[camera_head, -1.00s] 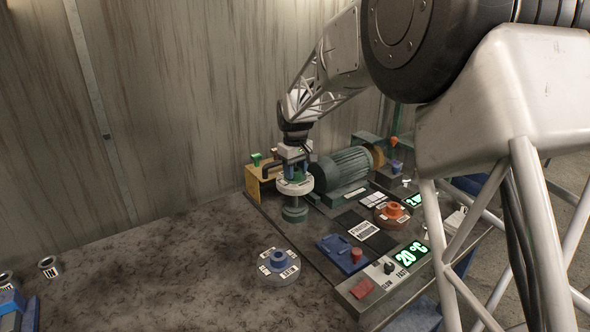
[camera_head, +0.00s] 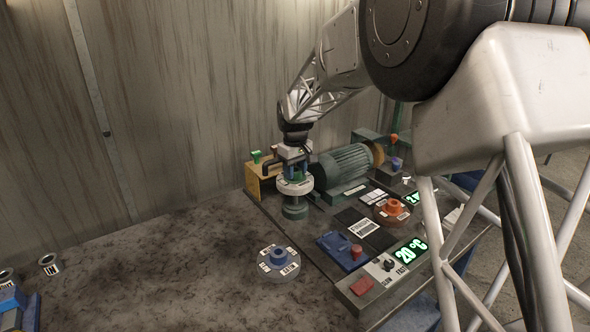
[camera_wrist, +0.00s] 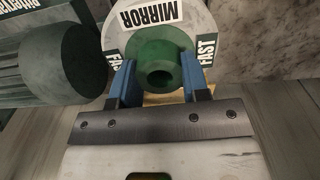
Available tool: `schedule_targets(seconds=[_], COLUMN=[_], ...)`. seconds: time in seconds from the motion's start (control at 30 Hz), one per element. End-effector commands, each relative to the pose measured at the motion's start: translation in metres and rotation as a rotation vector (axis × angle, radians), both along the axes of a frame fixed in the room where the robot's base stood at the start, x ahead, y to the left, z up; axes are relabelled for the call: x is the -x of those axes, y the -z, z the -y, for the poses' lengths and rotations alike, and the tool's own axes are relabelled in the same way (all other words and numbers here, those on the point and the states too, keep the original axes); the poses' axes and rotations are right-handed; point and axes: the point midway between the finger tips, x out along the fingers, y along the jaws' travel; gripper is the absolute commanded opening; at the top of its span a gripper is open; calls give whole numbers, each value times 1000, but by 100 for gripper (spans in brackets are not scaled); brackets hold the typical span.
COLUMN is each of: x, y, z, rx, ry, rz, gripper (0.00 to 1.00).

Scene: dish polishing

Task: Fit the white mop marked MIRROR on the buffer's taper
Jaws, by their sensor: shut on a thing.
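The white mop (camera_head: 294,187) is a pale disc with a green hub, and it sits at the green pedestal-like part (camera_head: 295,209) left of the motor. In the wrist view the mop (camera_wrist: 199,20) carries the labels MIRROR and FAST. My gripper (camera_head: 293,170) is above it, pointing down. In the wrist view its blue fingers (camera_wrist: 160,84) are shut on the mop's green hub (camera_wrist: 161,54). The green buffer motor (camera_head: 345,167) lies to the right. I cannot tell whether the mop rests on the part below it. The taper is not clearly seen.
A grey mop with a blue hub (camera_head: 279,266) lies on the bench in front. A mop with an orange hub (camera_head: 392,212) sits at the right, near a blue block (camera_head: 341,250) and a green-lit display (camera_head: 411,251). A wooden stand (camera_head: 262,178) is close on my gripper's left.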

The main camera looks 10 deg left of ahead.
Motion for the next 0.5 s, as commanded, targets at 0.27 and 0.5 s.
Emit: schedule_targets(seconds=[0.27,0.5], x=[0,0], y=[3,5], z=[0,0], rx=[0,0], ry=[0,0], rz=[0,0], gripper=[13,13])
